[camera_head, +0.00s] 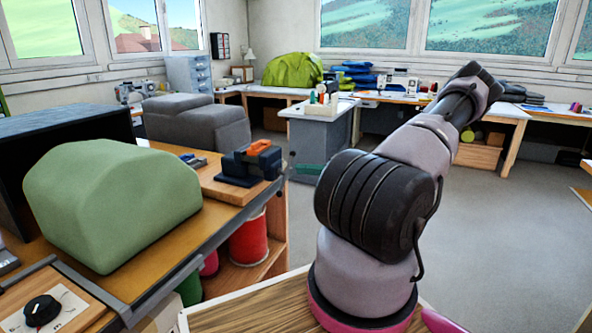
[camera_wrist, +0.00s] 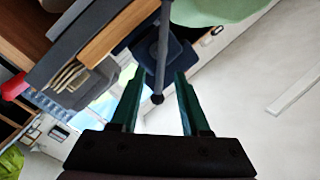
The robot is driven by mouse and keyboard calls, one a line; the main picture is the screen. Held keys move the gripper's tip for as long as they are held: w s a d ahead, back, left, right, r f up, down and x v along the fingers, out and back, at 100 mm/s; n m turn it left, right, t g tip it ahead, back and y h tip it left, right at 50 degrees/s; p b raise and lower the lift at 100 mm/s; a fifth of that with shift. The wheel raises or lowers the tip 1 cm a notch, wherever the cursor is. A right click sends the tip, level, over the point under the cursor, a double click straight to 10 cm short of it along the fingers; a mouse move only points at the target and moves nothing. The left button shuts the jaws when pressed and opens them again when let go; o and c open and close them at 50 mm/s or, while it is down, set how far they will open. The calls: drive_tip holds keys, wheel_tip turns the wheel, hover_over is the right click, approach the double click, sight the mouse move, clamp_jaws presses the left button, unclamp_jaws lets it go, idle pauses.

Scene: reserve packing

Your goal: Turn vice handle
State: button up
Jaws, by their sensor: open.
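The vice (camera_head: 248,165), dark blue with an orange piece on top, stands on a wooden board at the bench's right corner. Its dark blue body also shows in the wrist view (camera_wrist: 178,58). Its grey handle bar (camera_wrist: 163,40) ends in a dark ball. My gripper (camera_wrist: 160,72) is open, with a teal finger on each side of the bar's lower end in the picture. Clear gaps show on both sides, and I cannot tell the depth exactly. In the head view, a teal finger (camera_head: 309,169) shows just right of the vice; my arm hides the rest.
A large green padded block (camera_head: 110,200) lies on the bench, left of the vice. Red spools (camera_head: 248,240) stand on the shelf below. A grey cabinet (camera_head: 322,135) stands behind the gripper. The floor (camera_head: 500,210) to the right is clear.

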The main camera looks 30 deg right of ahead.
sight(282, 172)
drive_tip(key=shift+x, duration=1.65)
drive_tip(key=shift+c, duration=0.3)
clamp_jaws()
